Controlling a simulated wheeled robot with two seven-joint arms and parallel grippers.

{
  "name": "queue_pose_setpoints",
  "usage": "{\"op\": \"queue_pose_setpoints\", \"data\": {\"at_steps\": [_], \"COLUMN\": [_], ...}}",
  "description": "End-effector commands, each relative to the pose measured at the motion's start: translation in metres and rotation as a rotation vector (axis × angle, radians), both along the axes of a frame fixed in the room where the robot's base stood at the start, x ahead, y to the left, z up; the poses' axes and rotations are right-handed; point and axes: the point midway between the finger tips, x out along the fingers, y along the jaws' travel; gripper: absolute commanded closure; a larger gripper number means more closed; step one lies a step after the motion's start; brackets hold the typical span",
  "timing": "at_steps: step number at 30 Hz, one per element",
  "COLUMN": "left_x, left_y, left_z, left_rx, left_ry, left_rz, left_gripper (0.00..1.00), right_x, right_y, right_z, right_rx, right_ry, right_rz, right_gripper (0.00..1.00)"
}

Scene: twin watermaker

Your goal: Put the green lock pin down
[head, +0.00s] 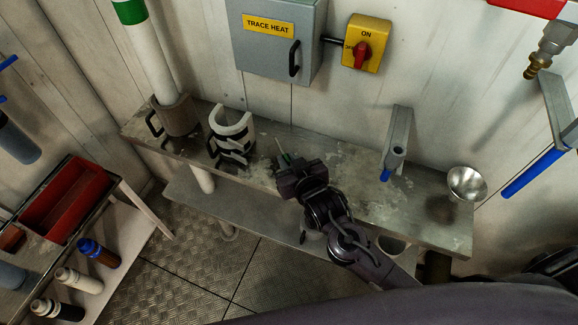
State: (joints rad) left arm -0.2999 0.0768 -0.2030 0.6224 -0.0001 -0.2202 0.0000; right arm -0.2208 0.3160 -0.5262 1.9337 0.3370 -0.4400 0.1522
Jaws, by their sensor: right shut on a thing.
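My right gripper (287,166) reaches in from the lower right and is over the metal bench (345,178). It is shut on the green lock pin (283,157), of which a small green part and a thin pale end show beyond the fingers. The rest of the pin is hidden by the gripper. I cannot tell whether the pin touches the bench top. My left gripper is not in view.
A white and black clamp-like holder (232,135) stands left of the gripper. A grey bracket with a blue tip (397,145) and a metal funnel (466,184) are to the right. A trace heat box (277,40) and yellow switch (366,43) hang behind. Bare bench lies between.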

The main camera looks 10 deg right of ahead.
Motion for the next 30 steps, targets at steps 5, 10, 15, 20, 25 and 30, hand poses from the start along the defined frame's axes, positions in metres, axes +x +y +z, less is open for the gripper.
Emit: {"op": "queue_pose_setpoints", "data": {"at_steps": [5,10,15,20,25,30], "left_x": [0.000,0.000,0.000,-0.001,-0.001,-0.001], "left_y": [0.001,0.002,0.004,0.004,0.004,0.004], "left_z": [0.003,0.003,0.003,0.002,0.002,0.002], "left_rx": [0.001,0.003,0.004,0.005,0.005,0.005], "left_ry": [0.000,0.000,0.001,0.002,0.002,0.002], "left_rz": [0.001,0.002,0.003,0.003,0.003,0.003], "left_gripper": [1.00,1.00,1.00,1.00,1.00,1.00], "right_x": [0.000,0.000,0.000,0.000,0.000,0.000], "right_y": [0.000,0.000,0.000,0.000,0.000,0.000], "right_z": [-0.026,-0.031,-0.031,-0.034,-0.033,-0.033], "right_rx": [-0.002,0.000,0.000,0.000,0.000,0.000], "right_ry": [0.002,0.000,0.000,0.001,0.001,0.001], "right_rz": [-0.001,0.000,0.000,0.000,0.000,0.000], "right_gripper": [1.00,1.00,1.00,0.75,0.61,0.61]}}
